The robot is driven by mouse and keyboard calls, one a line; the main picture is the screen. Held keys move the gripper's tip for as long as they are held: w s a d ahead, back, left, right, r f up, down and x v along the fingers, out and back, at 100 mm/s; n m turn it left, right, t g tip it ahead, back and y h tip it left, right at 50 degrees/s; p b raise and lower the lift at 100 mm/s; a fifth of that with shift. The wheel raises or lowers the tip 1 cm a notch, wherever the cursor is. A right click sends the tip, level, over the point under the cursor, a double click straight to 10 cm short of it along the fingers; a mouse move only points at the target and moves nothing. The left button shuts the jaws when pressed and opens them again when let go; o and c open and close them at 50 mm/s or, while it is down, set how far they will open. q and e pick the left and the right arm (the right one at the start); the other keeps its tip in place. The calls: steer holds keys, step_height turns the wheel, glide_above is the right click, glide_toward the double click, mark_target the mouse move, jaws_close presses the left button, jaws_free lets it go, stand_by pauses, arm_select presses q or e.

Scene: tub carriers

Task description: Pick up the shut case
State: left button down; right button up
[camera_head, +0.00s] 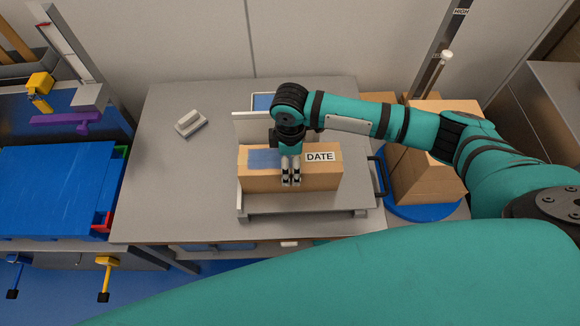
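The shut case is a tan cardboard box (320,177) with a blue patch on its left part and a white DATE label on its right. It sits on a grey metal stand (305,203) on the table. My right gripper (291,184) points down over the middle of the case, its two fingers seen against the case. The fingers are close side by side with a narrow gap. I cannot tell whether they touch the case. My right arm comes in from the right. My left gripper is out of view.
A grey table (160,205) carries the stand, with free room on its left around a small pale block (190,123). Blue tubs (55,190) are at the left. More cardboard boxes (425,180) stand on a round blue base (415,211) at the right.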

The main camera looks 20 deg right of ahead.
steer(key=c, duration=0.8)
steer(key=shift+w+r, duration=0.1)
steer(key=shift+r, duration=0.05)
